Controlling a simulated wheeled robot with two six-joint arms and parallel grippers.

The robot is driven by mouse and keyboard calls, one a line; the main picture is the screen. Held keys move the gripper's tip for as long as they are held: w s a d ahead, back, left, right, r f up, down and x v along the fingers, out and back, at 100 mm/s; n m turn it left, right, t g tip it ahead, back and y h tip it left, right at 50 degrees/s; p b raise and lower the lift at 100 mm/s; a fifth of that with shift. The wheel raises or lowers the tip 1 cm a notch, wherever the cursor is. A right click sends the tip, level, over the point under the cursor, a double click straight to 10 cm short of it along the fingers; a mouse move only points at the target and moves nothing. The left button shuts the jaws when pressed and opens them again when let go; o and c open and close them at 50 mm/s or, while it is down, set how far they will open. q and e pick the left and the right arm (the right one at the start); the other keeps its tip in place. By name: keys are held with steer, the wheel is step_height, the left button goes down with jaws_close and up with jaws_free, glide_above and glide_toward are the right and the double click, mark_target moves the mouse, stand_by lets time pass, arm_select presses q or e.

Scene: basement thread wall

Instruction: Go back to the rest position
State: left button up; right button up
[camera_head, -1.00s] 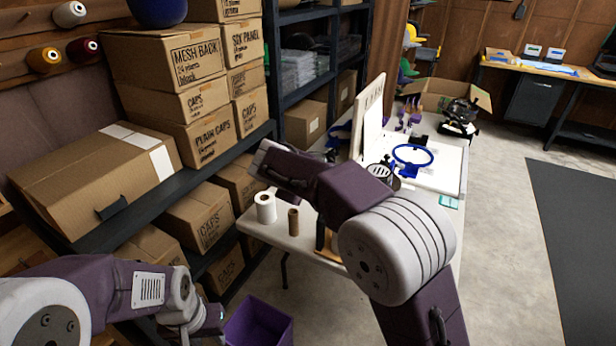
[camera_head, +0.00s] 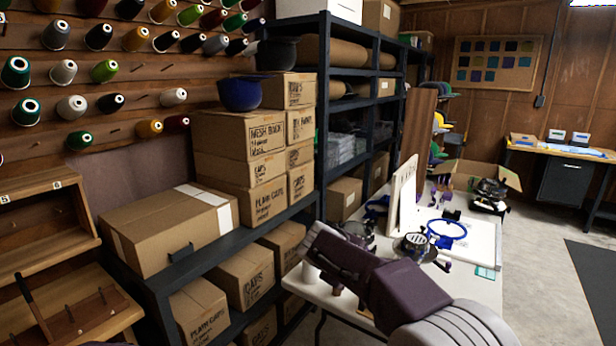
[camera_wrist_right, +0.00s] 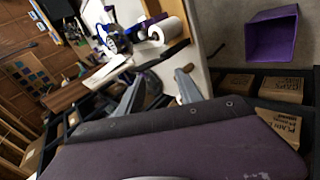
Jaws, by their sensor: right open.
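My right arm (camera_head: 385,290) comes in from the bottom right of the head view and reaches over the white table (camera_head: 340,310). My left arm and gripper are out of view.
A dark shelf (camera_head: 180,262) with cardboard boxes stands left of the table. On the table are a blue hoop (camera_head: 447,231) and a white upright board (camera_head: 403,200). A purple bin (camera_wrist_right: 272,36) stands on the floor. Floor right of the table is clear.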

steer(key=s+d+f+m+g, duration=0.4)
steer(key=s+d+f, duration=0.5)
steer(key=s+d, duration=0.25)
steer(key=s+a+f+m+g+y, duration=0.25)
steer(key=s+f, duration=0.35)
steer(key=s, duration=0.3)
steer(key=s+a+f+m+g+y, duration=0.1)
steer(key=s+a+f+m+y, duration=0.15)
steer(key=s+f, duration=0.45)
arm_select(q)
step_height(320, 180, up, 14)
steer(key=p, duration=1.4)
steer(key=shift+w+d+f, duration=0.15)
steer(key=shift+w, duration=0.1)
arm_select(e)
step_height(320, 180, up, 15)
steer(key=m, duration=0.1)
steer(key=shift+d+r+t, duration=0.2)
steer(key=shift+t, duration=0.25)
